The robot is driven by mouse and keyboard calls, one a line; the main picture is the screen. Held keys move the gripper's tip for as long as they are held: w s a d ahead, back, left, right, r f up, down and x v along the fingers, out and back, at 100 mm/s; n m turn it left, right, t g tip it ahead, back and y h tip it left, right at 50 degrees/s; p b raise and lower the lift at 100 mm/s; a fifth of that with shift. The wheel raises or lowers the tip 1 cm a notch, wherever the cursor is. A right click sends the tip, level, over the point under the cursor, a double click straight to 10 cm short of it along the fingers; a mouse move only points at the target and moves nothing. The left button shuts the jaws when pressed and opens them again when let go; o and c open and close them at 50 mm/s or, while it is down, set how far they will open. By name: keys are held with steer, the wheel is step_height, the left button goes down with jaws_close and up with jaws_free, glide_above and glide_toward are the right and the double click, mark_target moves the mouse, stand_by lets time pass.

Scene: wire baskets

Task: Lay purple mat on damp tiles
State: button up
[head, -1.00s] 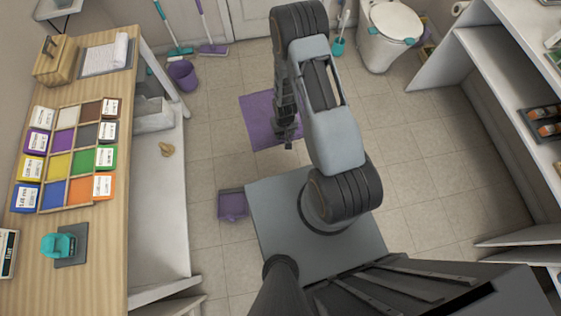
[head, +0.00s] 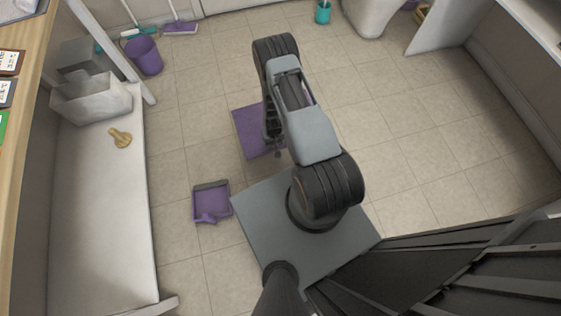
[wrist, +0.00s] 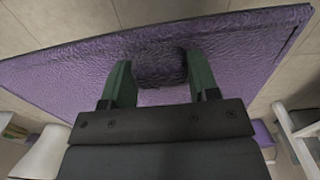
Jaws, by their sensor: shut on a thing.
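The purple mat (head: 246,130) is a flat purple sheet in front of my base in the head view, its right part hidden by my arm. In the wrist view the mat (wrist: 60,78) spreads wide and textured across the picture, with beige tiles past its edges. My gripper (wrist: 160,68) is shut on the mat, with a dark, bunched part between its two green fingers. In the head view my gripper (head: 278,152) is at the mat's near right side, mostly hidden by the arm. I cannot tell how high the mat is. The floor tiles (head: 400,140) show no clear damp patch.
A purple dustpan (head: 212,202) lies on the floor left of my base. A purple bucket (head: 145,56) stands at the upper left. A white low shelf (head: 100,210) with a tan object (head: 120,138) runs along the left. The floor to the right is clear.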

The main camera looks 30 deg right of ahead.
step_height(320, 180, down, 19)
steer(key=d+b, duration=0.2)
steer(key=b, duration=1)
steer(key=shift+s+d+f+m, duration=0.15)
steer(key=shift+s+d+m, duration=0.15)
steer(key=shift+s+m, duration=0.1)
steer(key=shift+s, duration=0.1)
steer(key=shift+f+b, duration=2.3)
steer(key=shift+b, duration=0.15)
steer(key=shift+f, duration=0.1)
steer(key=shift+f+b, duration=0.25)
steer(key=shift+b, duration=0.1)
steer(key=shift+f, duration=0.3)
steer(key=o, duration=1.4)
steer(key=shift+c, duration=0.2)
